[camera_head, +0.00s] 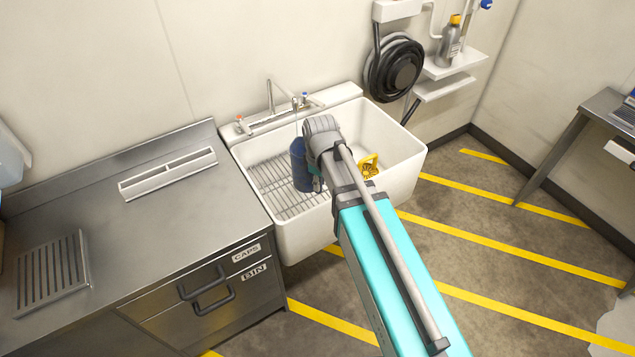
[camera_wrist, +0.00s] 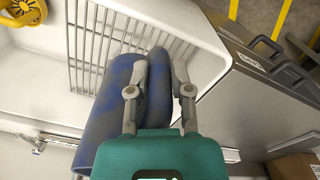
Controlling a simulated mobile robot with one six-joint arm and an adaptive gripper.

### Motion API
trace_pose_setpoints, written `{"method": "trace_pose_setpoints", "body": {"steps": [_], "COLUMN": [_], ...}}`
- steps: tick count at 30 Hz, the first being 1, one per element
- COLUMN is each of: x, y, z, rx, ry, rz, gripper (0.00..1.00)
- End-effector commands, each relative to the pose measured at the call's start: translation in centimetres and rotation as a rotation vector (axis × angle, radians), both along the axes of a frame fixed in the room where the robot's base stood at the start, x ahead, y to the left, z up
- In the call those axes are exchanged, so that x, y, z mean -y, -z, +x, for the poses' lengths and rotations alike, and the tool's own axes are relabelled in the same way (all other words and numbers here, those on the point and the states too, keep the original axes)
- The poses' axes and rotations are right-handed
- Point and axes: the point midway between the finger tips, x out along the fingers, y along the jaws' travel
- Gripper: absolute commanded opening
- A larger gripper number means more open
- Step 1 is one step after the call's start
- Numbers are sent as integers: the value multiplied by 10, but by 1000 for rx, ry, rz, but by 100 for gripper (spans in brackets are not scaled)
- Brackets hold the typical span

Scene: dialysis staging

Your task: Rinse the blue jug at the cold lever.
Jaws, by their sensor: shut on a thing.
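The blue jug (camera_head: 301,168) is in the white sink (camera_head: 403,165), over the wire rack at its left side, below the tap spout (camera_head: 284,90). My gripper (camera_wrist: 160,75) is shut on the jug's handle, one finger on each side; the jug body (camera_wrist: 112,108) lies left of it in the wrist view. In the head view my arm hides part of the jug and most of the gripper. The blue-marked cold lever (camera_head: 306,97) is right of the spout, the red-marked lever (camera_head: 240,121) left. I cannot tell whether water runs or whether the jug touches the rack.
A yellow round object (camera_head: 369,165) is in the sink's right part. A steel counter (camera_head: 160,225) with drawers stands left. A black hose reel (camera_head: 395,70) and a shelf with a bottle (camera_head: 450,42) are on the wall at right.

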Motion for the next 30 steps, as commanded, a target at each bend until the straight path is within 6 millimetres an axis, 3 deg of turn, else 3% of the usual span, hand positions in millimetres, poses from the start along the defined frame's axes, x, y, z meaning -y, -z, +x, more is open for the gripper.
{"method": "trace_pose_setpoints", "body": {"steps": [14,30], "x": [-1,-8], "y": [2,9], "z": [9,42], "rx": [0,0], "ry": [1,2], "rz": [0,0], "gripper": [0,0]}}
